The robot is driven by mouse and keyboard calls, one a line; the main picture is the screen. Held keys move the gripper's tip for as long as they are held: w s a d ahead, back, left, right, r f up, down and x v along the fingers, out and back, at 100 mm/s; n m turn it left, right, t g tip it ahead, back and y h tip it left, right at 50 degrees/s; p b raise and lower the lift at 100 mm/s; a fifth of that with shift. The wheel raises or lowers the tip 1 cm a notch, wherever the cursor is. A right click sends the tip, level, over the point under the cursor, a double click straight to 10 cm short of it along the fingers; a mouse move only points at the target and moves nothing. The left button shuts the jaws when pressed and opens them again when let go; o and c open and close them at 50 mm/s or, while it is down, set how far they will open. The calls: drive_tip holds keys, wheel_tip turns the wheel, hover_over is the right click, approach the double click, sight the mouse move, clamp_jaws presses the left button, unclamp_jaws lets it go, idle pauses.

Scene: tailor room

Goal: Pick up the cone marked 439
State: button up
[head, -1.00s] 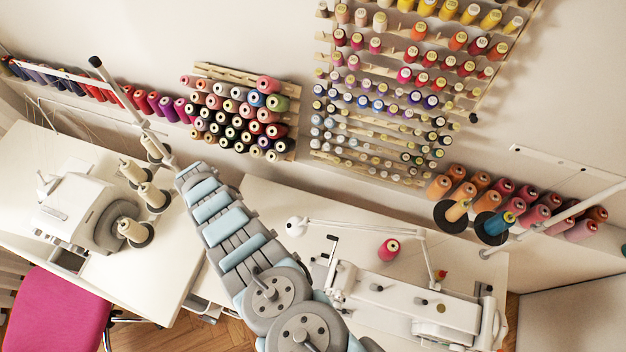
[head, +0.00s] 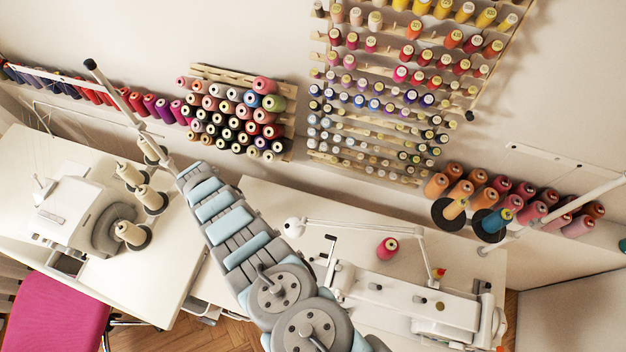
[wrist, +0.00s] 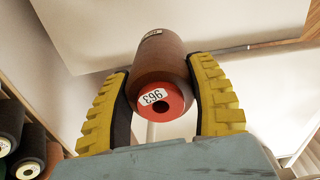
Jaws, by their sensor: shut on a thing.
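In the wrist view, my gripper (wrist: 161,72) is shut on a brown cone (wrist: 160,60) with a red-orange end. The cone sits between the two yellow ribbed fingers. The tag on its end is upside down and appears to read 963, not 439. A second small tag on its far end is unreadable. In the head view my gripper and the held cone are not visible. I cannot pick out a cone marked 439; the labels there are too small to read.
Thread cones fill a small rack (head: 235,112) and a large wall rack (head: 385,80). Two sewing tables carry machines (head: 75,215) (head: 420,310). A pink-red cone (head: 387,248) stands on the right table. A magenta chair (head: 60,312) is at lower left. More cones (wrist: 30,145) show in the wrist view.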

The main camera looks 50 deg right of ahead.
drive_tip(key=shift+s+d+f, duration=0.15)
drive_tip(key=shift+s+d, duration=0.05)
drive_tip(key=shift+d, duration=0.35)
idle(0.4)
drive_tip(key=shift+d, duration=0.15)
drive_tip(key=shift+s+d+f, duration=0.1)
drive_tip(key=shift+s+d, duration=0.15)
drive_tip(key=shift+d, duration=0.15)
drive_tip(key=shift+s+d, duration=0.15)
drive_tip(key=shift+d, duration=0.15)
